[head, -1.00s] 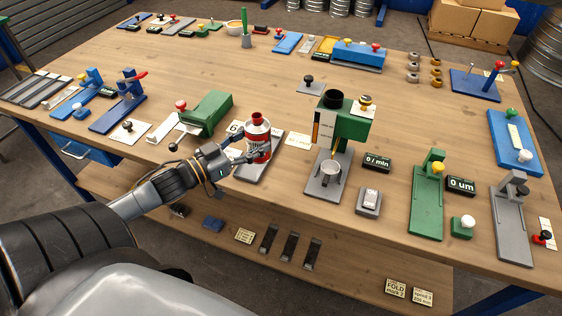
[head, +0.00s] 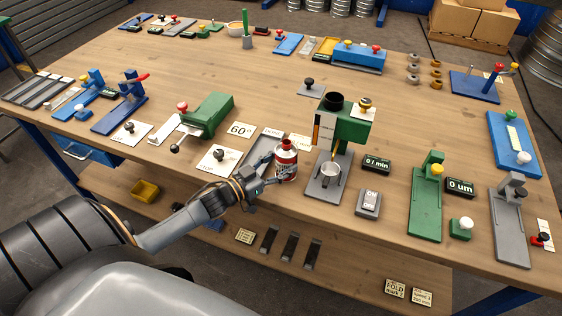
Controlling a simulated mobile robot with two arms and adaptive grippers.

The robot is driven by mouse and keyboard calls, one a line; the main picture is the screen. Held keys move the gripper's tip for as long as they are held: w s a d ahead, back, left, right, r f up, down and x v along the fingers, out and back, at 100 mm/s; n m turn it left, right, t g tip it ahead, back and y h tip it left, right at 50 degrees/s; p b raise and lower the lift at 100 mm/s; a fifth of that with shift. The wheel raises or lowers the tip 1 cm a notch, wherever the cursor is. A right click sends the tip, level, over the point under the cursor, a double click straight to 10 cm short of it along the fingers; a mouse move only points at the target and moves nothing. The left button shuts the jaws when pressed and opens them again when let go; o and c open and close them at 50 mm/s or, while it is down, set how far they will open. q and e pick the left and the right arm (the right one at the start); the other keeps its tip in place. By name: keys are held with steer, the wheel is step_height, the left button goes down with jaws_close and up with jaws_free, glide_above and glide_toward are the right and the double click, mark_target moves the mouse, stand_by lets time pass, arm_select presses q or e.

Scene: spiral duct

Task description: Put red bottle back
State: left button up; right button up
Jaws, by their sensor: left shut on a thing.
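The red bottle (head: 286,164), red and white with a red cap, is upright near the middle of the bench's front side. My left gripper (head: 277,174) is shut on it from the lower left, low on its body. A grey tray (head: 262,150) lies just left of the bottle, partly hidden by my gripper. I cannot tell whether the bottle's base touches the bench or is slightly above it. My right gripper is not in view.
A green dispenser (head: 350,132) with a small cup (head: 330,174) stands close to the bottle's right. A card with a black knob (head: 219,157) and a green press (head: 208,114) are to the left. The bench's middle (head: 180,75) is largely clear.

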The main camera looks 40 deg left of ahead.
arm_select(q)
steer(key=shift+r, duration=0.1)
steer(key=o, duration=1)
steer(key=shift+c, duration=0.2)
steer(key=o, duration=0.4)
steer(key=shift+o, duration=0.2)
steer(key=b+v, duration=0.1)
steer(key=v, duration=0.9)
steer(key=shift+s+a+b, duration=0.1)
steer(key=shift+s+b, duration=0.1)
steer(key=shift+b, duration=0.1)
steer(key=shift+v, duration=0.8)
